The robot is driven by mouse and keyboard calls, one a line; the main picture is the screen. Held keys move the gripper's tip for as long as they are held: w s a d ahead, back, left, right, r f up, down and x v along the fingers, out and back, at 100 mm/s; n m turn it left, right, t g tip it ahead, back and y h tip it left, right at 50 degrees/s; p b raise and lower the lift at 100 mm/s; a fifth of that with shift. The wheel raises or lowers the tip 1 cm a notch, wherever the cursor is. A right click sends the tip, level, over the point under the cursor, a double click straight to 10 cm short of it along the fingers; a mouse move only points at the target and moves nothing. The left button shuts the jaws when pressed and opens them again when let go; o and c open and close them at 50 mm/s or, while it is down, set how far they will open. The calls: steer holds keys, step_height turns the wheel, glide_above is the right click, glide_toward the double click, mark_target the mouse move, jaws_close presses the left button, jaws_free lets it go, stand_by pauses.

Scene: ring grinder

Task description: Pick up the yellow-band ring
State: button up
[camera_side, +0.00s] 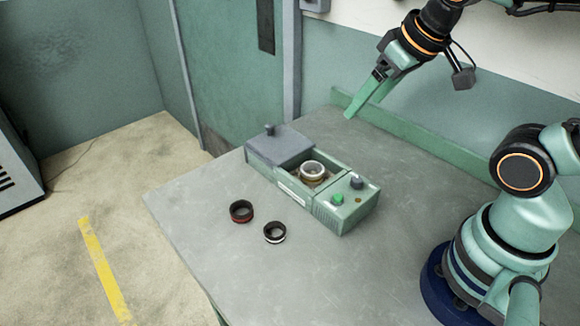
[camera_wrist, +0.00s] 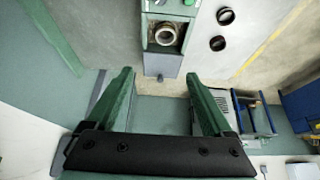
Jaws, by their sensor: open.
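No yellow band shows clearly on any ring. A dark ring with a red band (camera_side: 241,212) and a dark ring with a white band (camera_side: 274,233) lie on the table, left of the grinder. A pale ring (camera_side: 313,169) sits in the grinder's open recess; it also shows in the wrist view (camera_wrist: 165,34). The two table rings show there as dark rings (camera_wrist: 226,15) and (camera_wrist: 217,43), bands unreadable. My gripper (camera_side: 357,103) is open and empty, raised behind the grinder, apart from all rings; both fingers spread in the wrist view (camera_wrist: 158,78).
The green grinder (camera_side: 342,212) has a grey lid (camera_side: 280,145), a green button (camera_side: 337,198) and a dark knob (camera_side: 357,183). The grey table (camera_side: 190,205) is clear around the two loose rings. A green wall stands behind, with a raised rim along the table's back edge.

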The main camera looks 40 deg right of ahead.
steer(key=n, duration=0.1)
steer(key=n+g, duration=0.6)
steer(key=n, duration=0.9)
glide_above(313, 164)
steer(key=s+a, duration=0.2)
step_height(313, 164, down, 9)
steer(key=f, duration=1.2)
steer(key=shift+w, duration=0.2)
jaws_close()
